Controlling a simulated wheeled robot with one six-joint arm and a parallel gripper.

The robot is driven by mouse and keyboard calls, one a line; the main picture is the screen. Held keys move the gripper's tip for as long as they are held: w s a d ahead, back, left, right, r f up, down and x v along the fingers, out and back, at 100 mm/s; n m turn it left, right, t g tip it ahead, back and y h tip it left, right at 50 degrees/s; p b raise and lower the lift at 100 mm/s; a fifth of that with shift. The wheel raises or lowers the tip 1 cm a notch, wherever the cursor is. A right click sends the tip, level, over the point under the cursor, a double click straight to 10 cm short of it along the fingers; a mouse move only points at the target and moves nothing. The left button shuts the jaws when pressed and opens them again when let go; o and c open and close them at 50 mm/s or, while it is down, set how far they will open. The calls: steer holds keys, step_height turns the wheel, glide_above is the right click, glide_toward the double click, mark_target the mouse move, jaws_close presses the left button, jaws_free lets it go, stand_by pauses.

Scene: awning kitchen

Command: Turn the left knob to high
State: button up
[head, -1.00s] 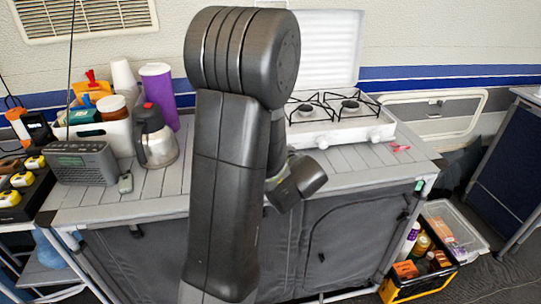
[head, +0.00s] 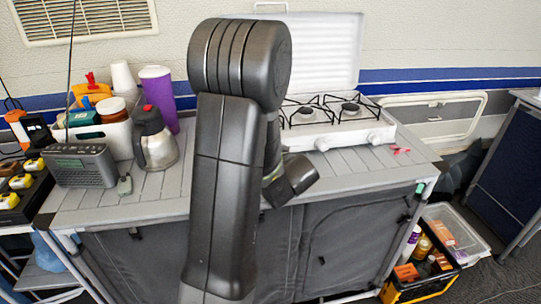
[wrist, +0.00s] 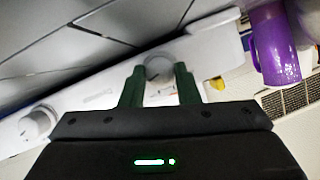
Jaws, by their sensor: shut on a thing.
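The white stove (head: 345,132) stands on the slatted counter with its lid up. In the wrist view, turned roughly upside down, its front panel (wrist: 95,85) shows a round pale knob (wrist: 159,68) between the two green fingers of my gripper (wrist: 160,82). My gripper is shut on this left knob, one finger on each side. Another knob (wrist: 38,122) is free toward the left. The knob's exact setting cannot be read.
A purple tumbler (head: 158,95), also in the wrist view (wrist: 273,45), stands left of my arm with a kettle (head: 153,140) and a radio (head: 84,164). A red item (head: 400,150) lies right of the stove. The counter front is mostly clear.

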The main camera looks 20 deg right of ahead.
steer(key=n+b, duration=0.1)
steer(key=n+h+b, duration=0.1)
steer(key=b, duration=0.1)
steer(key=shift+a+f+g, duration=0.2)
steer(key=shift+g, duration=0.1)
steer(key=n+h+b, duration=0.1)
steer(key=b, duration=0.2)
steer(key=shift+a+n+b, duration=0.1)
steer(key=shift+n+b, duration=0.2)
steer(key=shift+b, duration=0.1)
steer(key=n+h+b, duration=0.2)
steer(key=b, duration=0.6)
steer(key=shift+a, duration=0.1)
steer(key=shift+n+g+h+b, duration=0.3)
steer(key=shift+b, duration=0.05)
steer(key=shift+r+n+b, duration=0.15)
steer(key=shift+n+b, duration=0.15)
steer(key=shift+b, duration=0.35)
steer(key=o, duration=1)
steer(key=shift+c, duration=0.2)
